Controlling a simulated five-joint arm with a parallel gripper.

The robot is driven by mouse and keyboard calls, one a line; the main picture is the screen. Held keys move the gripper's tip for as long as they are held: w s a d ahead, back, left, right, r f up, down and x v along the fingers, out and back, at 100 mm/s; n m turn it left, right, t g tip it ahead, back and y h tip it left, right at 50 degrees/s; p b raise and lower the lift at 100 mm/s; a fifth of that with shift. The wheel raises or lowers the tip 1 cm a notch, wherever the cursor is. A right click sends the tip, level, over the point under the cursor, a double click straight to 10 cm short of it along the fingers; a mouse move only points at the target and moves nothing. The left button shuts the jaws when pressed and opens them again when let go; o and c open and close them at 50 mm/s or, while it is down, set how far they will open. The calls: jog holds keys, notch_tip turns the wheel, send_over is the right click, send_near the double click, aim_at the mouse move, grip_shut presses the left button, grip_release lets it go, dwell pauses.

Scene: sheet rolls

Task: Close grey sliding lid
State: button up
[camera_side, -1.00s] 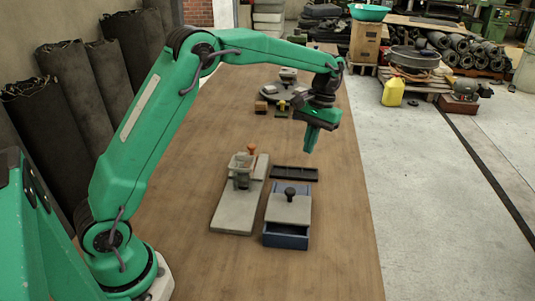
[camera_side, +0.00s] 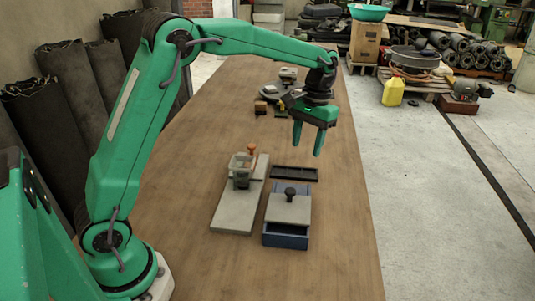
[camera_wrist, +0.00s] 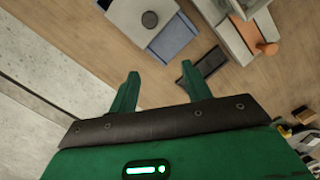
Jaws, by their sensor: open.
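The grey sliding lid (camera_side: 288,209) with a black knob (camera_side: 290,192) lies on the blue box (camera_side: 285,240). Part of the blue box shows uncovered at the far end and at the near end, so the lid does not cover it all. In the wrist view the lid (camera_wrist: 128,18) and the blue box (camera_wrist: 173,40) are at the top, beyond my fingers. My gripper (camera_side: 308,150) is open and empty, fingers pointing down, above and beyond the box, touching nothing. Its two green fingers also show in the wrist view (camera_wrist: 162,82).
A black tray (camera_side: 294,174) lies just beyond the box. To the left is a grey board (camera_side: 237,212) with a clamp-like fixture and an orange knob (camera_side: 251,148). Small blocks and a round dark base stand farther back. Table to the right is clear.

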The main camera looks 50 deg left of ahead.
jog(key=m+t, duration=0.2)
send_over(290, 190)
notch_tip(290, 190, down, 2)
jog(key=shift+f, duration=0.25)
jog(key=shift+f, duration=3.9)
grip_shut()
